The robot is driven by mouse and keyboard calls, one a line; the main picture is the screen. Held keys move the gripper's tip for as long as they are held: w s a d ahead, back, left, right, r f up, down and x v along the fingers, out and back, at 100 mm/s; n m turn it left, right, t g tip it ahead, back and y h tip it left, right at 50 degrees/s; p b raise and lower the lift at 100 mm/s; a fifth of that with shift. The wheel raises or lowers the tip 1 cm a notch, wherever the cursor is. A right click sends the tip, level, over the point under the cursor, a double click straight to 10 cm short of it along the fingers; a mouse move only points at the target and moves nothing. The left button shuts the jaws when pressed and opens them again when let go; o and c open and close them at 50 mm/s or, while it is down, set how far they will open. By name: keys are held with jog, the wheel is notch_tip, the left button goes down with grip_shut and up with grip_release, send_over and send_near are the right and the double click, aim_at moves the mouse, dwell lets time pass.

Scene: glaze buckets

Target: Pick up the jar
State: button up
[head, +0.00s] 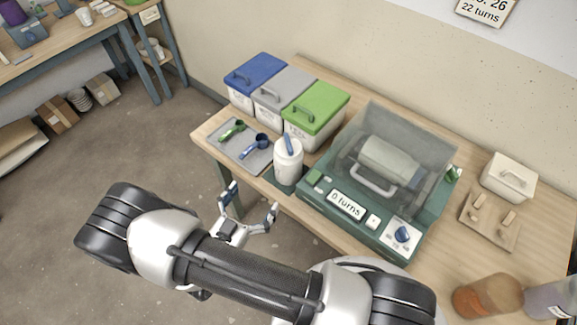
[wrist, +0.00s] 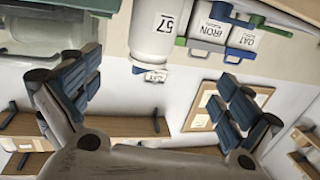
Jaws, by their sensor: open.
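The white jar (head: 288,162) stands upright on a small dark green pad at the table's front edge, with a blue piece on its top. In the wrist view the jar (wrist: 158,32) shows upside down at the top, with a label reading 57. My gripper (head: 252,203) is open and empty, in front of the table edge and apart from the jar. In the wrist view its two blue-padded fingers (wrist: 160,85) are spread wide, with the jar beyond the gap between them.
A green machine (head: 345,207) with a clear cover and a "0 turns" display stands right of the jar. Behind the jar are blue, grey and green lidded bins (head: 315,110). A grey tray (head: 243,145) with green and blue scoops lies to its left.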

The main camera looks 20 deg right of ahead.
aim_at(279, 165)
jog(key=x, duration=0.4)
jog(key=b+x, duration=0.1)
jog(key=x, duration=0.3)
jog(key=b+x, duration=0.1)
jog(key=x, duration=0.3)
jog(key=shift+s+d+r, duration=0.25)
jog(key=shift+s+d, duration=0.05)
jog(key=x, duration=0.1)
jog(key=b+x, duration=0.1)
jog(key=x, duration=0.2)
jog(key=shift+s+d+f, duration=0.1)
jog(key=shift+s+d, duration=0.1)
jog(key=shift+d, duration=0.2)
jog(key=shift+w+d+b, duration=0.3)
jog(key=shift+w, duration=0.1)
jog(key=shift+c, duration=0.5)
jog(key=c, duration=1.3)
jog(key=shift+r, duration=0.2)
jog(key=shift+c, duration=0.5)
